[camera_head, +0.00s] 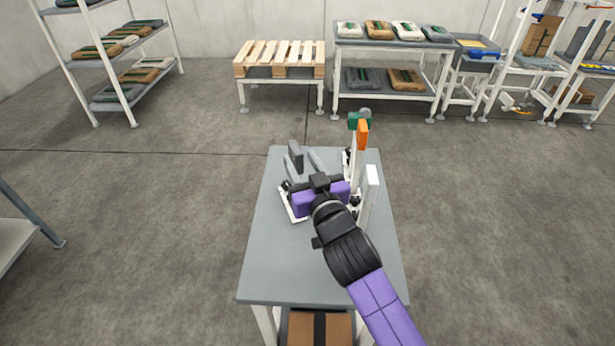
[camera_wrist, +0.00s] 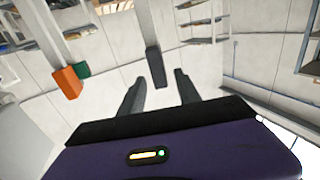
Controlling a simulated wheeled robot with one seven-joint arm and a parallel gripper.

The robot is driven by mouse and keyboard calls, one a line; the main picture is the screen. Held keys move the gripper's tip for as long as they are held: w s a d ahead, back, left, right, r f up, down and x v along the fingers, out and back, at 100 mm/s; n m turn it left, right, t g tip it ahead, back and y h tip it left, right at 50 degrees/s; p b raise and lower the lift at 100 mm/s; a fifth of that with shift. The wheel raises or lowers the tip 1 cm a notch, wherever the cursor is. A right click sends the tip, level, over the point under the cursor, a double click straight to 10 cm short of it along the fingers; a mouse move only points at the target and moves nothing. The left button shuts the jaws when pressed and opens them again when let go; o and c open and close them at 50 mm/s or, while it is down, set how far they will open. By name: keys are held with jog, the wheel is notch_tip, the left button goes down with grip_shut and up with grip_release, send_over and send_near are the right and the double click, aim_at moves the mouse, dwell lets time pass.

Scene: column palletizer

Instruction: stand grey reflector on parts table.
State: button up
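The grey reflector is likely the dark grey block (camera_head: 296,156) at the upper left of the small grey table in the head view. In the wrist view a dark block (camera_wrist: 155,68) sits at the end of a pale post, seemingly upside down there. My gripper (camera_head: 302,170) is over the parts table (camera_head: 285,270), its two grey fingers spread apart. In the wrist view my gripper (camera_wrist: 158,82) has its fingers either side of the block's near end, with visible gaps. I cannot tell how deep the block lies between them.
A white post with an orange block (camera_head: 363,134) and a green block (camera_head: 352,120) stands right of my gripper. A white upright plate (camera_head: 370,190) is beside it. The table's front half is clear. A pallet (camera_head: 280,58), racks and benches stand along the wall.

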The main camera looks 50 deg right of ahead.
jog(key=v, duration=0.4)
jog(key=shift+b, duration=0.35)
jog(key=s+a+f+n+y, duration=0.4)
jog(key=s+a+f+y, duration=0.2)
jog(key=s+a+f, duration=0.45)
jog(key=s+a+r+n+y, duration=0.1)
jog(key=s+a, duration=0.3)
jog(key=s, duration=0.5)
jog(key=s+a+r+n+y, duration=0.1)
jog(key=s+a, duration=0.3)
jog(key=s, duration=0.5)
jog(key=shift+s+a+r+g+y, duration=0.15)
jog(key=shift+r+g+y, duration=0.15)
jog(key=shift+g+y, duration=0.15)
